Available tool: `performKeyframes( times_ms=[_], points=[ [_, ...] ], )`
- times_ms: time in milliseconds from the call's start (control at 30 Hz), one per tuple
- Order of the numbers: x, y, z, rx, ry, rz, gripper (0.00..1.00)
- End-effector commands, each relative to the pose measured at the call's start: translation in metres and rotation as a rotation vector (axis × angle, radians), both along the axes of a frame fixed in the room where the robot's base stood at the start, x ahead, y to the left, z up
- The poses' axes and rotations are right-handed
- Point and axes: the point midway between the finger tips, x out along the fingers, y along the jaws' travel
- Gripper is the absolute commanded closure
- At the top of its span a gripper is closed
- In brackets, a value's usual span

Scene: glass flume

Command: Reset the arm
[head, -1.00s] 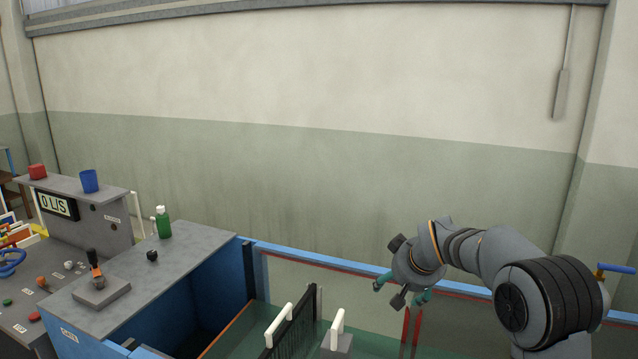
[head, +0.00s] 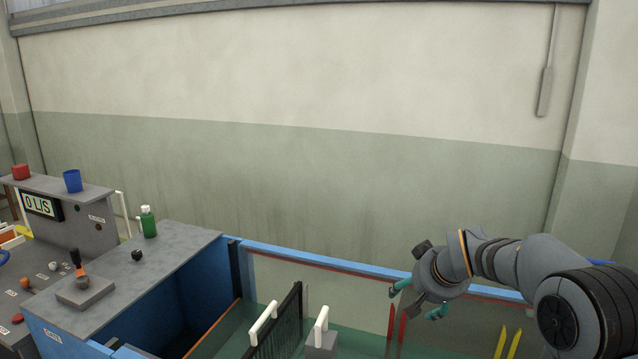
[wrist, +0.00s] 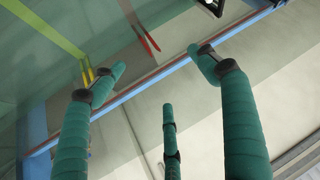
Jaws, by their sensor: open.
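My gripper (head: 418,303) is at the right in the head view, over the glass flume (head: 330,294) and near its blue top rail. Its teal fingers are spread apart with nothing between them. In the wrist view my gripper (wrist: 165,85) shows three teal fingers, open and empty, with the flume's blue rail (wrist: 135,92) running diagonally behind them. My arm comes in from the lower right and hides part of the rail in the head view.
A control desk (head: 150,262) stands at the left with a green bottle (head: 148,222), a blue cup (head: 72,181), a red object (head: 21,172) and a display reading 0 L/S (head: 41,206). White handles (head: 263,322) and a dark screen (head: 287,318) stand in the flume. Yellow strips (head: 507,342) show below my arm.

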Motion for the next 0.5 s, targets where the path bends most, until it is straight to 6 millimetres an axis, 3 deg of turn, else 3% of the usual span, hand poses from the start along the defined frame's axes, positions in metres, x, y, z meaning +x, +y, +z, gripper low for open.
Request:
performKeyframes(
  times_ms=[200,500],
  points=[
    [-0.009,0.020,-0.013,0.022,0.023,0.015,0.26],
    [-0.012,0.025,-0.016,0.029,0.031,0.018,0.26]
  ],
)
